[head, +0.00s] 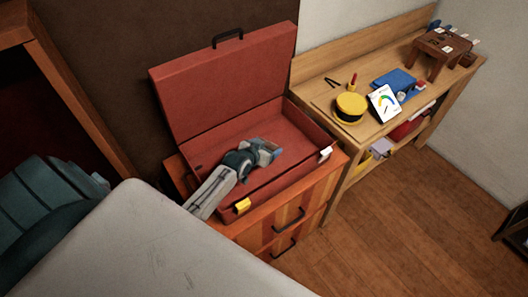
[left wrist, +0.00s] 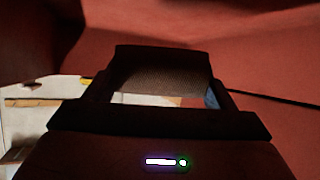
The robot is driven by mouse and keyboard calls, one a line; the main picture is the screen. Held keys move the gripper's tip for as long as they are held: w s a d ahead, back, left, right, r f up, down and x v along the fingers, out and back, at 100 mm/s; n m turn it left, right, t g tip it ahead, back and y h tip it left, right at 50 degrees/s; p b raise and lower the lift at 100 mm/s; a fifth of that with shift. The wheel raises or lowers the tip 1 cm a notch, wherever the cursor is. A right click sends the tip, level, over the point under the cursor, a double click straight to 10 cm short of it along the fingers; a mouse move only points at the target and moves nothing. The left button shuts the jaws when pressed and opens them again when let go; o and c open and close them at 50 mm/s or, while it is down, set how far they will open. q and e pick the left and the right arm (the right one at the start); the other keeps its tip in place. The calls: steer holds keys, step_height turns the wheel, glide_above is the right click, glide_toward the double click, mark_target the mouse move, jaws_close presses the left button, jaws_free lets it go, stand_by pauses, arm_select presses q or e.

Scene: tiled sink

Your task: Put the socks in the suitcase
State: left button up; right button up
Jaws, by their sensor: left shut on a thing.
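The red suitcase (head: 228,203) stands open on a wooden drawer unit, its lid (head: 225,85) raised at the back. My left gripper (head: 266,152) reaches into the suitcase's open bottom half, near the middle. It is shut on a small blue-grey thing, apparently the socks (head: 264,145), mostly hidden by the gripper. In the left wrist view a bit of blue (left wrist: 212,97) shows beside the dark gripper, with red suitcase lining around it. Whether the socks touch the suitcase floor I cannot tell. My right gripper is not in view.
A wooden desk (head: 318,88) with a yellow round tin (head: 350,107) and a blue item stands to the right.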

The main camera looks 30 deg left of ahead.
arm_select(q)
steer(key=shift+d+f, duration=0.1)
steer(key=shift+f, duration=0.65)
step_height(320, 180, down, 3)
steer(key=shift+f+p, duration=0.1)
steer(key=shift+p, duration=0.4)
steer(key=shift+f, duration=0.45)
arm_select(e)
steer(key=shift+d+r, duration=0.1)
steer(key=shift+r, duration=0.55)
arm_select(q)
steer(key=o, duration=0.6)
steer(key=shift+f, duration=0.15)
steer(key=shift+c, duration=0.2)
steer(key=o, duration=0.4)
steer(key=shift+o, duration=0.2)
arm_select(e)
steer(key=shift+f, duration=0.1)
arm_select(q)
steer(key=shift+s+r, duration=0.1)
steer(key=shift+r, duration=0.1)
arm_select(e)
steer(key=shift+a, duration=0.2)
